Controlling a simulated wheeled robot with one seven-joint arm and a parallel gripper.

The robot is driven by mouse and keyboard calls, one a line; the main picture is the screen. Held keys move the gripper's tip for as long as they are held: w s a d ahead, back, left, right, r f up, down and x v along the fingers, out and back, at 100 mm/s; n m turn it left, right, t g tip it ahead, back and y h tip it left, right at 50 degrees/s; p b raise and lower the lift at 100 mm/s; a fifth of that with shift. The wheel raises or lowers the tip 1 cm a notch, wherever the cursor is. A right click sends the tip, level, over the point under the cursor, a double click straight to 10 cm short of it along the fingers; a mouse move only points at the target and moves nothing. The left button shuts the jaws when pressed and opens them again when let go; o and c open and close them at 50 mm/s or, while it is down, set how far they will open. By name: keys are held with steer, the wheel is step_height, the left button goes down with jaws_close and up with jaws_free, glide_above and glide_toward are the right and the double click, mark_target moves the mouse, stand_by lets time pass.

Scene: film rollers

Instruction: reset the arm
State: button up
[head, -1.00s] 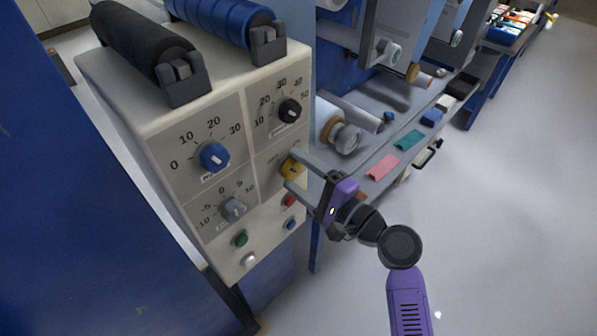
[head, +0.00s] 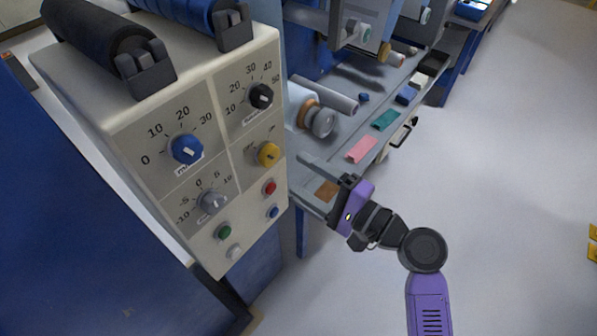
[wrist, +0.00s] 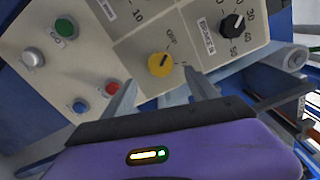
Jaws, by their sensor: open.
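My gripper (head: 312,180) is purple and dark grey with pale fingers. In the head view it is in front of and to the right of the control panel (head: 243,165), apart from the yellow knob (head: 269,154). In the wrist view the two fingers (wrist: 162,98) are spread with nothing between them.
The panel also has a blue knob (head: 186,149), a black knob (head: 261,95), a grey knob (head: 212,201) and several push buttons. A shelf (head: 333,150) with coloured samples runs behind my gripper. Open floor (head: 510,190) lies to the right.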

stand_by(0.4)
steer(key=w+d+n+t+h, duration=0.1)
steer(key=w+d+t+h, duration=0.1)
steer(key=d+t+h, duration=0.4)
steer(key=s+d+f+n+h, duration=0.25)
steer(key=s+d+h, duration=0.25)
steer(key=s+d, duration=0.35)
steer(key=s+d+r+n+g+h+p, duration=0.1)
steer(key=s+d+n, duration=0.1)
steer(key=s, duration=1.2)
steer(key=s+d+r+n+g+h+p, duration=0.1)
steer(key=s+n, duration=0.4)
steer(key=s, duration=1)
steer(key=shift+d+r+h+p, duration=0.35)
steer(key=shift+d+r+h, duration=0.25)
steer(key=shift+d, duration=0.1)
